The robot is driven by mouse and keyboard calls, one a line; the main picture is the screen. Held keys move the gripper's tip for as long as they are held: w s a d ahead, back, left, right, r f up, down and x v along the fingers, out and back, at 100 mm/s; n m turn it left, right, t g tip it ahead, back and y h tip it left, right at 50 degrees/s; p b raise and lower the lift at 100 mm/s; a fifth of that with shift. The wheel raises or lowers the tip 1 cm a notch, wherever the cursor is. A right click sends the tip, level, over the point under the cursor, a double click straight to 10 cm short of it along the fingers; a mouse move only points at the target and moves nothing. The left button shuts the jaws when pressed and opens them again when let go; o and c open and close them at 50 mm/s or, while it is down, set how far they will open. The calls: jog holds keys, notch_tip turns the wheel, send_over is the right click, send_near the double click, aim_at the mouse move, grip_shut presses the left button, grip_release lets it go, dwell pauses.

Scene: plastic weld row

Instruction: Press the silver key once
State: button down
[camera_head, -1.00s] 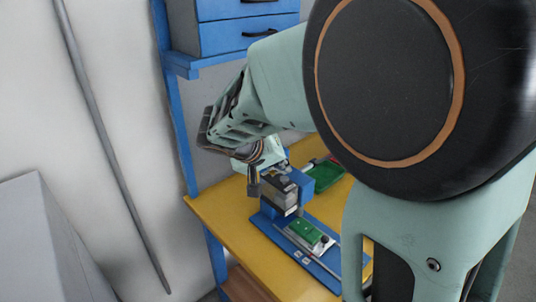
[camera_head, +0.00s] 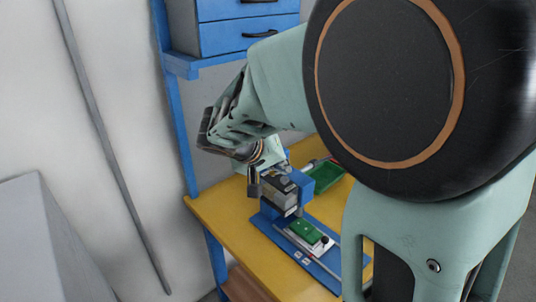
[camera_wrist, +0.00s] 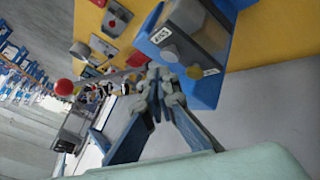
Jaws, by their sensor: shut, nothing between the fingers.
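The blue and grey machine (camera_head: 285,190) stands on the yellow bench, and it fills the top of the wrist view (camera_wrist: 195,30). Its grey face carries a round silver-grey key (camera_wrist: 170,53) beside a label. In the head view my gripper (camera_head: 254,185) is at the machine's left side, and the key face is hidden.
A green part (camera_head: 304,229) lies on the machine's blue base plate (camera_head: 320,268). A green tray (camera_head: 325,177) is behind it on the yellow bench (camera_head: 225,207). Blue drawers (camera_head: 245,35) hang above. The wrist view shows a red knob (camera_wrist: 65,87) at left.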

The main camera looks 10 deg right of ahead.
aim_at(283, 179)
jog(key=shift+f, duration=0.15)
jog(key=shift+f+b, duration=0.3)
jog(key=shift+b, duration=0.5)
jog(key=shift+f+b, duration=0.6)
jog(key=shift+b, duration=0.2)
dwell(0.4)
dwell(0.4)
jog(key=shift+r+p, duration=0.45)
jog(key=shift+r, duration=0.6)
jog(key=shift+r+p, duration=1.3)
jog(key=shift+r, duration=1.25)
